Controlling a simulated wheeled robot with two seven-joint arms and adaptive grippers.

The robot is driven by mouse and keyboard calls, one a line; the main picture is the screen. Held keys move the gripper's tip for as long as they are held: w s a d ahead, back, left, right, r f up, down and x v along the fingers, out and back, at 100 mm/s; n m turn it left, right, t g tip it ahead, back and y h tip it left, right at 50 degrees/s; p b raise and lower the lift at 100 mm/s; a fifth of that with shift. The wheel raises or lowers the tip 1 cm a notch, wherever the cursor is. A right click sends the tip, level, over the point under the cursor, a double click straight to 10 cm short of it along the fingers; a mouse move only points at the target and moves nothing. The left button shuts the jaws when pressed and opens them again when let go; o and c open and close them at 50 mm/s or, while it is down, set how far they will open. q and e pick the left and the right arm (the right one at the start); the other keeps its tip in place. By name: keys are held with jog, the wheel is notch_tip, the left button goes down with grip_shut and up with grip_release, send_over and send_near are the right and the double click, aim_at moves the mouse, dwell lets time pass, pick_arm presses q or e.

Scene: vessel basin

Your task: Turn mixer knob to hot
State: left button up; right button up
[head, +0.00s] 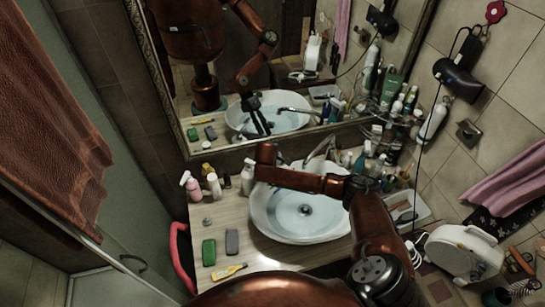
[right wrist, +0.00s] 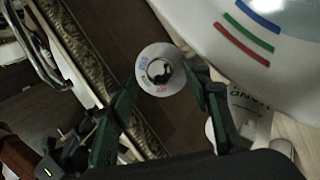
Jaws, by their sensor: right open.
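The mixer knob (right wrist: 160,70) shows in the right wrist view as a white disc with blue and red lettering around a shiny chrome centre. My right gripper (right wrist: 163,79) is open, its two dark green fingers apart on either side of the disc in that picture. I cannot tell whether they touch it. In the head view the chrome faucet (head: 319,151) stands behind the white basin (head: 262,208). My right arm crosses above the basin there and its link hides the gripper; a dark gripper shows in the mirror. My left gripper is not in view.
Bottles (head: 192,187) stand left of the basin, with a green sponge (head: 209,252) and a grey one (head: 232,242) in front. The mirror (head: 180,110) rises behind. More bottles (head: 368,160) crowd the right corner. Red, green and blue stripes mark the white surface (right wrist: 290,60).

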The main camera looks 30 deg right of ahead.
jog(key=v, duration=0.9)
jog(key=shift+r, duration=0.15)
jog(key=shift+s, duration=0.15)
